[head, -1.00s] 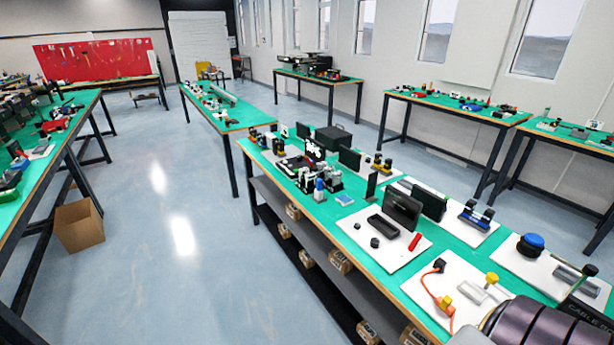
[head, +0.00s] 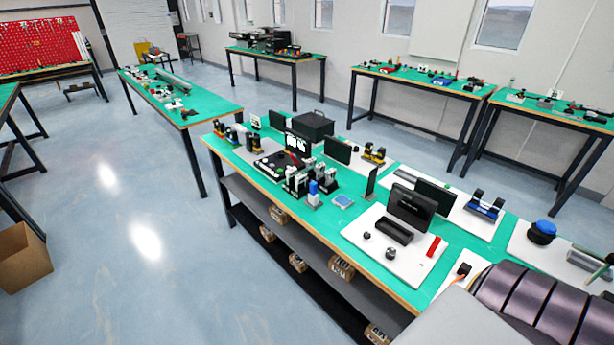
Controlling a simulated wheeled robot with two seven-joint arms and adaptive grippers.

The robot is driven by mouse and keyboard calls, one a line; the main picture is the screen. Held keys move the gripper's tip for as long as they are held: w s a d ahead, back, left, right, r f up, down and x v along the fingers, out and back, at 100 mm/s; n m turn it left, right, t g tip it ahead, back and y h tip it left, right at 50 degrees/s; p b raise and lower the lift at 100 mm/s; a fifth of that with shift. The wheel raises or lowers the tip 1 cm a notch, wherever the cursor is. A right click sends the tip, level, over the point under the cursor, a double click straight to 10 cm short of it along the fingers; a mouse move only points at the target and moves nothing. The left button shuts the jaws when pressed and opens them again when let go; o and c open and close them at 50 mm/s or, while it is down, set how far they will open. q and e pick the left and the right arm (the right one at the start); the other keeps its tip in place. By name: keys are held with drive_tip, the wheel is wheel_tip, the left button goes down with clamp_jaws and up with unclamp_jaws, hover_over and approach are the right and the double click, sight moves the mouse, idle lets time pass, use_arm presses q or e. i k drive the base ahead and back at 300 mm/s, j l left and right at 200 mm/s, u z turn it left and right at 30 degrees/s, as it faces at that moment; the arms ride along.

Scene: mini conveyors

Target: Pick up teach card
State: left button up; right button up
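A small flat light-blue card-like piece (head: 343,201) lies on the green top of the near workbench (head: 350,236), just right of a small blue-capped bottle (head: 313,193). It is too small to read, so I cannot tell for sure that it is the teach card. A small upright white card-like piece (head: 255,122) stands at the bench's far end. Neither of my grippers is in the head view.
A dark ribbed body (head: 543,304) fills the lower right. A cardboard box (head: 22,257) stands left. The floor between is clear.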

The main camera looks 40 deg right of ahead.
sight(301, 179)
drive_tip(key=i+z, duration=0.3)
drive_tip(key=z, duration=0.15)
drive_tip(key=i+z, duration=0.4)
drive_tip(key=i+l+z, duration=0.1)
drive_tip(key=i+z, duration=0.5)
drive_tip(key=z, duration=0.15)
